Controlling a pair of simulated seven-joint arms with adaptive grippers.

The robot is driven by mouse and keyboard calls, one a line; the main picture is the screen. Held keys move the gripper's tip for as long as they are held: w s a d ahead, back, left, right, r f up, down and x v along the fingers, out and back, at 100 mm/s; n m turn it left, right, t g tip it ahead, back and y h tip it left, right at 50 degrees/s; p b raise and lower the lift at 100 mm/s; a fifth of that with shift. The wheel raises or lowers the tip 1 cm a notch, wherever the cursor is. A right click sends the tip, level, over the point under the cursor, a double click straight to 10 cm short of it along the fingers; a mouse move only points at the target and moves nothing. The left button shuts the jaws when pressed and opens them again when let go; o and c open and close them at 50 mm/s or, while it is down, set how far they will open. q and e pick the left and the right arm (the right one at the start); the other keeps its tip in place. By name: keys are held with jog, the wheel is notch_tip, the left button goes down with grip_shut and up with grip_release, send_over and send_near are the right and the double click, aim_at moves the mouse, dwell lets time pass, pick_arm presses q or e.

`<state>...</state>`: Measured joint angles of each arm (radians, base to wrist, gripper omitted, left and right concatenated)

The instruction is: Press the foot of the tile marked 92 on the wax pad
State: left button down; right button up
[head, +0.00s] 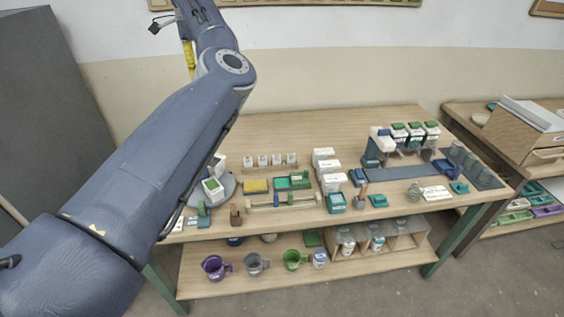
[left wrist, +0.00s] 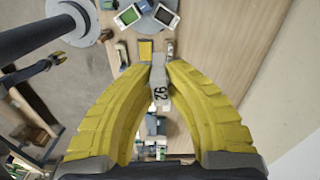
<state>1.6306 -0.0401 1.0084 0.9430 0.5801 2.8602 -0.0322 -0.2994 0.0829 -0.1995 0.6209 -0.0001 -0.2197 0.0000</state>
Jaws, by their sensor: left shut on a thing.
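The tile marked 92 (left wrist: 160,92) is a narrow pale grey piece with dark digits in the left wrist view. My left gripper (left wrist: 160,72) is shut on it, with the tile between the tips of its two yellow fingers. In the head view the left arm rises high at the left; a yellow part (head: 188,58) shows beside it, but the tile cannot be made out there. A flat yellow block (head: 256,185), possibly the wax pad, lies on the bench; a yellow patch (left wrist: 145,50) also shows beyond the fingertips. My right gripper is not in view.
Several white tiles (head: 277,160) stand in a wooden rack behind the yellow block. Green blocks (head: 300,180), white boxes (head: 328,172) and a grey round stand (head: 228,186) are nearby. Cups (head: 215,267) are on the lower shelf. The bench's back left is clear.

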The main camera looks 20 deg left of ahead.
pick_arm(q)
jog(key=w+d+f+m, duration=0.35)
jog(key=d+f, duration=0.45)
jog(key=f, duration=0.3)
jog(key=w+d+f+m, duration=0.3)
jog(key=d+f+m, duration=0.1)
jog(key=d+f, duration=0.6)
jog(key=shift+s+d+f+m, duration=0.45)
jog(key=shift+d+f, duration=0.6)
jog(key=shift+f, duration=1.5)
jog(key=shift+s+d+f+m, duration=0.45)
jog(key=shift+d+f, duration=0.6)
jog(key=shift+f, duration=1.55)
jog(key=shift+s+d+f+m, duration=0.45)
jog(key=shift+d+f, duration=0.6)
jog(key=shift+f, duration=1.5)
jog(key=shift+f, duration=0.9)
notch_tip(320, 180, up, 6)
jog(key=shift+r, duration=0.1)
